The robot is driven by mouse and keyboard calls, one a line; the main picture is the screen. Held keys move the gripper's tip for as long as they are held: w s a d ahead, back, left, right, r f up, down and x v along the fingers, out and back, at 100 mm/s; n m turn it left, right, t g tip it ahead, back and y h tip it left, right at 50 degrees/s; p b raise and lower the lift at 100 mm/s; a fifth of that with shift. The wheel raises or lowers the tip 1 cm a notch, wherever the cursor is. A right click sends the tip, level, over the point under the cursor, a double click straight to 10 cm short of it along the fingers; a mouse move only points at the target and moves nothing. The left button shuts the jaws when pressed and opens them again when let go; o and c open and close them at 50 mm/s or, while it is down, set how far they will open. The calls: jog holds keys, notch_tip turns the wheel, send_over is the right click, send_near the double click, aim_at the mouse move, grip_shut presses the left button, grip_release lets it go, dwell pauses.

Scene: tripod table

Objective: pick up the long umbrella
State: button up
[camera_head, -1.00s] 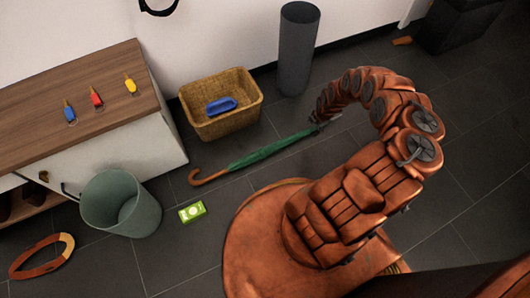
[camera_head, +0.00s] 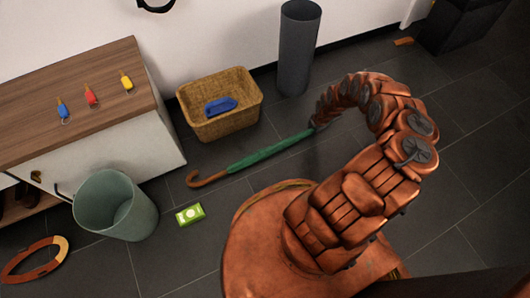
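The long umbrella (camera_head: 268,153) lies on the dark tiled floor, with a furled green canopy and a curved brown handle (camera_head: 206,181) at its left end. My arm arches over from the right, and its dark end with my gripper (camera_head: 317,123) is at the umbrella's right, tip end. The tip is hidden there. The fingers are too small and dark to show whether they are open or closed on the umbrella.
A wicker basket (camera_head: 246,119) holding a blue item stands behind the umbrella. A grey cylinder (camera_head: 298,50) stands by the wall. A grey-green bin (camera_head: 131,221), a green box (camera_head: 190,214) and a brown ring (camera_head: 22,268) are at left, near a wooden-topped cabinet (camera_head: 40,85).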

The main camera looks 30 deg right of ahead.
grip_shut()
